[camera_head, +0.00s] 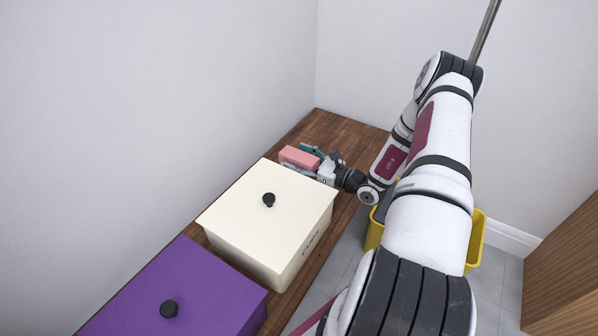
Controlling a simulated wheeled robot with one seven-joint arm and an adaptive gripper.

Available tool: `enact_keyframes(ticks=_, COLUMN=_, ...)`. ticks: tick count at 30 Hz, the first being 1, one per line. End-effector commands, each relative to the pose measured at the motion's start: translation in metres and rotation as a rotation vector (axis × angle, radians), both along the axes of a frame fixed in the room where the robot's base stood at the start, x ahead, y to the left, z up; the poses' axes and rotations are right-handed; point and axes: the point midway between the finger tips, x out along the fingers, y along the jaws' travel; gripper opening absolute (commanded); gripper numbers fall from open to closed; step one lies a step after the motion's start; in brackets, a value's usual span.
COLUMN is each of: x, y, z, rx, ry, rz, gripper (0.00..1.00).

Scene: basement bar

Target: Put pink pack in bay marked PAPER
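The pink pack (299,157) is a small block at the far end of the wooden counter, just behind the cream box. My gripper (318,162) is low at its right side, close against it. Greyish finger parts seem to show along the pack's near side, but the cream box and the gripper's body hide the contact. I cannot tell whether the fingers grip it. The cream box (262,222) has a lid with a black knob and dark lettering on its right face, too slanted to read. No bay clearly marked PAPER is visible.
A purple lidded box (185,292) stands at the near end of the wooden counter (340,128). A yellow bin (476,240) stands on the floor behind my arm. White walls close off the left and back.

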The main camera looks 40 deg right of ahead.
Motion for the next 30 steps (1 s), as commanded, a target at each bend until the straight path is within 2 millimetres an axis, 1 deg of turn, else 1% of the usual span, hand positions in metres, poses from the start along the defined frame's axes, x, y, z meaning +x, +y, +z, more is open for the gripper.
enact_keyframes(ticks=1, x=0.000, y=0.000, z=0.000, rx=0.000, ry=0.000, rz=0.000, gripper=0.49)
enact_keyframes(ticks=2, x=0.000, y=0.000, z=0.000, rx=0.000, ry=0.000, rz=0.000, gripper=0.42)
enact_keyframes(ticks=3, x=0.000, y=0.000, z=0.000, rx=0.000, ry=0.000, rz=0.000, gripper=0.33)
enact_keyframes(ticks=5, x=0.000, y=0.000, z=0.000, rx=0.000, ry=0.000, rz=0.000, gripper=0.20)
enact_keyframes(ticks=6, x=0.000, y=0.000, z=0.000, rx=0.000, ry=0.000, rz=0.000, gripper=0.11)
enact_keyframes(ticks=8, x=0.000, y=0.000, z=0.000, rx=0.000, ry=0.000, rz=0.000, gripper=0.09)
enact_keyframes(ticks=9, x=0.000, y=0.000, z=0.000, rx=0.000, ry=-0.001, rz=0.000, gripper=0.04)
enact_keyframes(ticks=14, x=0.000, y=0.000, z=0.001, rx=0.000, ry=-0.001, rz=0.000, gripper=0.04)
enact_keyframes(ticks=17, x=0.000, y=0.000, z=0.007, rx=-0.001, ry=-0.001, rz=0.000, gripper=0.04)
enact_keyframes(ticks=20, x=0.000, y=-0.001, z=0.021, rx=-0.002, ry=-0.003, rz=0.000, gripper=0.04)
enact_keyframes(ticks=27, x=-0.001, y=-0.001, z=0.069, rx=0.000, ry=-0.002, rz=-0.001, gripper=0.04)
enact_keyframes(ticks=30, x=0.000, y=-0.001, z=0.084, rx=-0.001, ry=-0.003, rz=0.000, gripper=0.04)
